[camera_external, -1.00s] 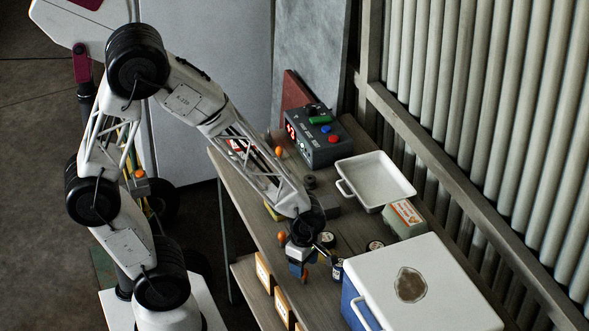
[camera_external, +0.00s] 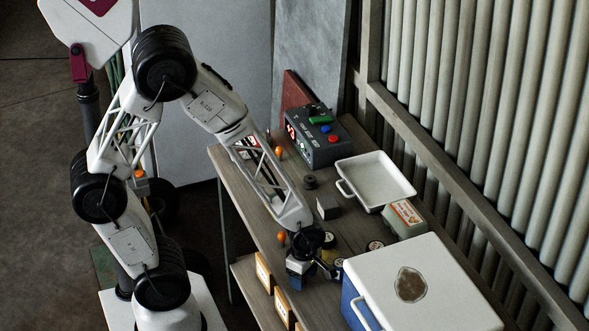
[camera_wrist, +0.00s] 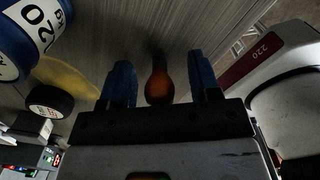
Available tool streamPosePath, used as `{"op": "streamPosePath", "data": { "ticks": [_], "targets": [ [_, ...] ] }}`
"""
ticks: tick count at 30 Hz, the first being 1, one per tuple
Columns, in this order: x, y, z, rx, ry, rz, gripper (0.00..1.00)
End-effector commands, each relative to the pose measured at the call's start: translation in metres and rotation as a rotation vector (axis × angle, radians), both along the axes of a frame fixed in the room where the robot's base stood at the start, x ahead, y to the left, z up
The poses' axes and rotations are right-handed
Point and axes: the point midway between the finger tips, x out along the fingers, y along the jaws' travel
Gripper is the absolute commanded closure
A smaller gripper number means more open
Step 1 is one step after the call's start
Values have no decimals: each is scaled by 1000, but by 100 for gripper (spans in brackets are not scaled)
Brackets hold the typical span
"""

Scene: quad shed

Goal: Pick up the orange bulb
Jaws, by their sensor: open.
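An orange bulb (camera_wrist: 160,85) with a dark neck shows in the wrist view between the two blue fingers of my gripper (camera_wrist: 162,82). The fingers are spread, with a gap on each side of the bulb. Its depth relative to the fingertips is hard to judge. In the external view an orange bulb (camera_external: 281,237) shows at the table's left edge, just above my gripper (camera_external: 297,283). Another orange bulb (camera_external: 279,152) lies farther back, near the control box. I cannot tell for certain which of them the wrist view shows.
A blue and white cooler (camera_external: 425,285) stands right of my gripper. A white tray (camera_external: 375,180), a small box (camera_external: 404,217) and a control box (camera_external: 318,143) are farther back. A blue labelled can (camera_wrist: 30,35) and a dark round jar (camera_wrist: 48,101) are at left in the wrist view.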

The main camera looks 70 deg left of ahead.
Motion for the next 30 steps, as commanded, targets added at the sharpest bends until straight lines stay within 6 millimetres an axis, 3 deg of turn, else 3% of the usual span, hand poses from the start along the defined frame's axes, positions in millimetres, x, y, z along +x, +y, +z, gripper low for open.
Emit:
{"op": "streamPosePath", "data": {
  "ticks": [17, 26, 30],
  "targets": [
    [0, 0, -1, 0, -1, 0, 43],
    [0, 0, -1, 1, -1, 0, 87],
    [0, 0, -1, 0, -1, 0, 87]
  ]
}}
